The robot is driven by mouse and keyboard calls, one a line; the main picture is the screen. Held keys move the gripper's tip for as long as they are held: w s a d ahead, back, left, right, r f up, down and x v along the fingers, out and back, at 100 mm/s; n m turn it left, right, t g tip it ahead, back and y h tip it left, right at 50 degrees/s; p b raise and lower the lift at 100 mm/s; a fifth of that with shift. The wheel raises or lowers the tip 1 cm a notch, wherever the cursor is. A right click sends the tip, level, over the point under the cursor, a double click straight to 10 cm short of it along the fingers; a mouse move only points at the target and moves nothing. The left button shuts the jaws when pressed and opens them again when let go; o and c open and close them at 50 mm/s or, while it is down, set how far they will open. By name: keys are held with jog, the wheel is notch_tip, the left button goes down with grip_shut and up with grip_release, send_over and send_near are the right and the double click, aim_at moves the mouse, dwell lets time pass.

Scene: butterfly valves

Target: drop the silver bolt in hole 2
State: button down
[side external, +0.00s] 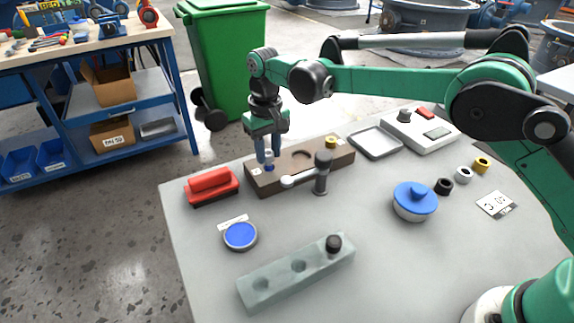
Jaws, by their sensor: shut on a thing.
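My gripper (268,158) points down over the left end of the brown block (314,169). It is shut on a small pale bolt (268,154), which looks like the silver bolt, with a blue patch just below it. I cannot tell whether the bolt's lower end is still in the block. The brown block also has an empty round recess in the middle and a yellow bolt (330,142) at its right end. The grey-green block (280,281) at the front has two open holes, left and middle (298,265), and a black bolt (333,243) at its right end. No hole numbers are readable on it.
A grey upright post with a white-knobbed handle (320,175) stands just in front of the brown block. A red block (211,187), a blue round dish (240,236) and a blue-lidded pot (413,201) stand nearby. The table between the two blocks is mostly clear.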

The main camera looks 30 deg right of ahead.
jog(key=shift+f, duration=0.15)
jog(key=shift+f, duration=0.45)
jog(key=shift+f, duration=0.35)
dwell(0.5)
jog(key=shift+c, duration=0.5)
grip_release()
jog(key=shift+r, duration=0.1)
jog(key=shift+r, duration=3.7)
